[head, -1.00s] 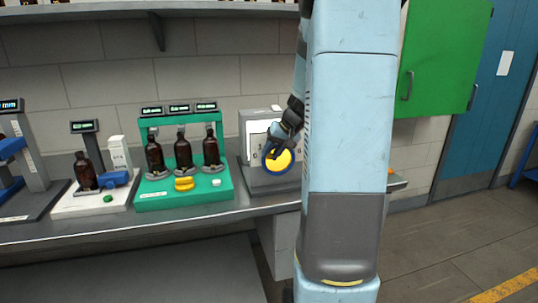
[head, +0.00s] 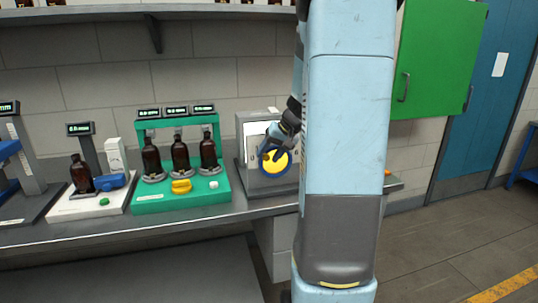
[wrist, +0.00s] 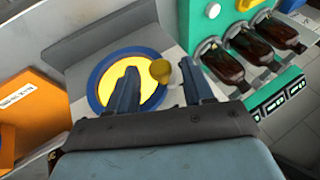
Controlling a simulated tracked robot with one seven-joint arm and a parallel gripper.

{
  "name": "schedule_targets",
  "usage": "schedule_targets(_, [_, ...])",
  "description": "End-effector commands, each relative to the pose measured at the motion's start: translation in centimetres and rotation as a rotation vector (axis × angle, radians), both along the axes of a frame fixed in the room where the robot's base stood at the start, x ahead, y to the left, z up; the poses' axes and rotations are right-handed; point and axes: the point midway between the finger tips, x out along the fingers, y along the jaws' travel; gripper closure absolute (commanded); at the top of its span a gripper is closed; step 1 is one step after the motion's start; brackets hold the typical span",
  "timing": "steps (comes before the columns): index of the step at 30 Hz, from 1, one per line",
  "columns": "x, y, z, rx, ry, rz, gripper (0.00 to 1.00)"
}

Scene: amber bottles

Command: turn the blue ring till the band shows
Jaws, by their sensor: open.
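The blue ring (head: 265,171) surrounds a yellow disc (head: 271,167) on the front of a grey device. In the wrist view the blue ring (wrist: 92,88) and yellow disc (wrist: 106,86) lie behind my left finger. A dull yellow knob (wrist: 161,72) stands at the ring's right side. My gripper (wrist: 159,68) is open, with one finger over the disc and the other to the right of the knob. The knob lies between the fingers with visible gaps. In the head view my gripper (head: 273,147) hides part of the ring. I cannot make out a band.
A green stand (head: 183,200) with brown bottles is left of the device, with a yellow piece (head: 181,187) on its base. A white scale (head: 90,207) stands further left. In the wrist view an orange box (wrist: 30,115) lies at the left.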

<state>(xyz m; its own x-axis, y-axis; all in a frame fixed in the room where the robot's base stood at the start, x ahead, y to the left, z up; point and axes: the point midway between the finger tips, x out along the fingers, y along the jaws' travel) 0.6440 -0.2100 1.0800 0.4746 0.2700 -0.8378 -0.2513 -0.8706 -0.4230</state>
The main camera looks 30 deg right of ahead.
Motion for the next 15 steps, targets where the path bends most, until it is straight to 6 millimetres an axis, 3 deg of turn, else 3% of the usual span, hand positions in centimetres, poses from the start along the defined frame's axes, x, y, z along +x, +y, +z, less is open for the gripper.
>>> schedule_targets(15, [-4.2,-2.5,7.5,-0.003,-0.004,-0.003,0.48])
